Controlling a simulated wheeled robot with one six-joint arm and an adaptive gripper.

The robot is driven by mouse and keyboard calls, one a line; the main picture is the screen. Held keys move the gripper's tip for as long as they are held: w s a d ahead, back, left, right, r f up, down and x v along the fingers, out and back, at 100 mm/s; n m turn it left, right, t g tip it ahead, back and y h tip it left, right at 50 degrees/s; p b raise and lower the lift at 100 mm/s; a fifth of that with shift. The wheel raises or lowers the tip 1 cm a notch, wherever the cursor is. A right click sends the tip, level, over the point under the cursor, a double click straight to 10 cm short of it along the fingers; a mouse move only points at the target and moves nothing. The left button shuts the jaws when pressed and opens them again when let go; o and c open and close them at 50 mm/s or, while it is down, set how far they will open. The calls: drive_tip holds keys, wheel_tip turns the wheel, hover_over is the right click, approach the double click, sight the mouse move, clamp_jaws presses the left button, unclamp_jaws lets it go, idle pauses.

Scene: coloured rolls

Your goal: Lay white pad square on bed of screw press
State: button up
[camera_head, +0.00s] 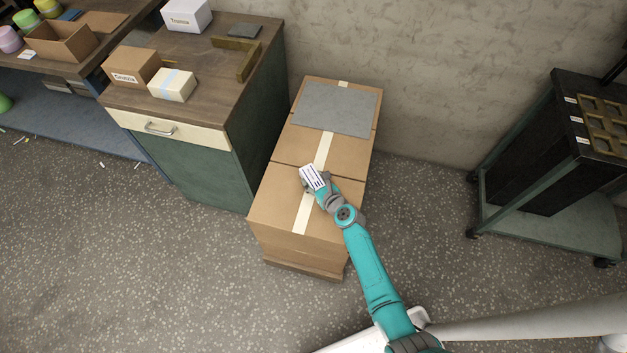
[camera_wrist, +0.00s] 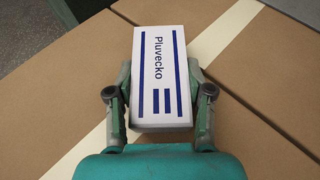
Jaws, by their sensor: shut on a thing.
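My gripper (camera_head: 316,184) is shut on a small white box (camera_head: 311,176) with blue stripes and the word "Pluvecko". In the wrist view the box (camera_wrist: 161,70) sits lengthwise between the two fingers of my gripper (camera_wrist: 160,92). It is over the taped brown cartons (camera_head: 275,208), near the seam between them. I cannot tell whether the box touches the carton top. I see no screw press and nothing that is clearly a white pad in either view.
A flat grey sheet (camera_head: 336,109) lies on the far carton. A green cabinet (camera_head: 215,155) at left bears small boxes, an angled brown piece (camera_head: 241,60) and a dark flat piece (camera_head: 245,31). A wheeled dark stand (camera_head: 545,175) is at right. Speckled floor is clear between.

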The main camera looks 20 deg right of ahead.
wheel_tip(320, 180, up, 10)
wheel_tip(320, 180, up, 13)
drive_tip(key=s+a+n+y, duration=0.1)
drive_tip(key=s+y, duration=0.1)
drive_tip(key=shift+s+a+n, duration=0.25)
drive_tip(key=shift+s+n, duration=0.05)
drive_tip(key=shift+s, duration=0.05)
drive_tip(key=shift+f, duration=0.15)
idle(0.4)
drive_tip(key=m+h, duration=0.1)
hover_over(306, 179)
wheel_tip(306, 179, down, 9)
drive_tip(key=shift+m+h, duration=0.3)
drive_tip(key=shift+h, duration=0.2)
wheel_tip(306, 179, down, 8)
drive_tip(key=shift+w+f, duration=0.1)
drive_tip(key=shift+f, duration=2.75)
